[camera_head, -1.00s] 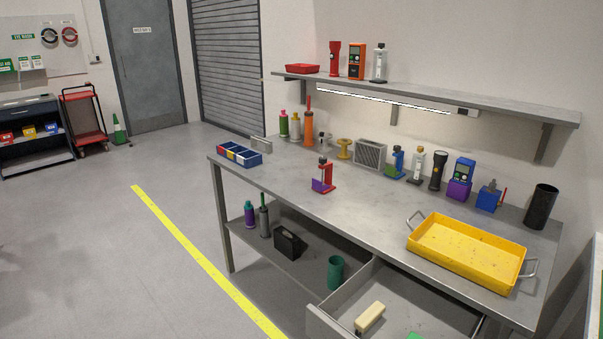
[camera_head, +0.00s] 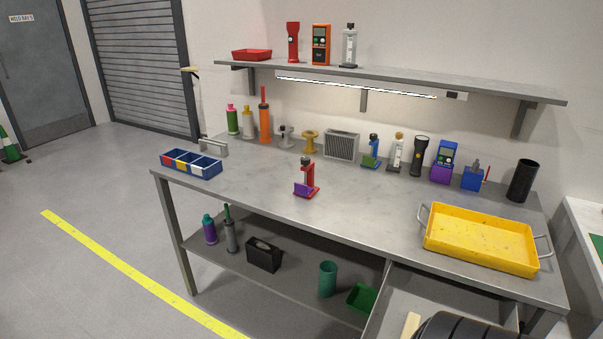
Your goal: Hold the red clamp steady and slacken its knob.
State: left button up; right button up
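The red clamp (camera_head: 311,180) stands upright on the grey workbench, left of its middle and near the front edge. It has a red body, a purple piece (camera_head: 303,189) low on its left side and a dark, grey-topped part (camera_head: 307,163) at its top. Which part is the knob is too small to tell. Nothing touches the clamp. Neither my left nor my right gripper shows in the head view.
The workbench (camera_head: 365,205) is clear around the clamp. A blue divided bin (camera_head: 190,173) stands left, a yellow tray (camera_head: 480,262) right. Several tools and a grey vented box (camera_head: 341,145) line the back. A shelf (camera_head: 400,82) hangs above. An open drawer (camera_head: 385,312) juts out front right.

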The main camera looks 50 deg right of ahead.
aim_at(304, 161)
jog(key=i+z, duration=0.35)
jog(key=i+j+z, duration=0.15)
jog(key=i+z, duration=0.2)
jog(key=i, duration=0.15)
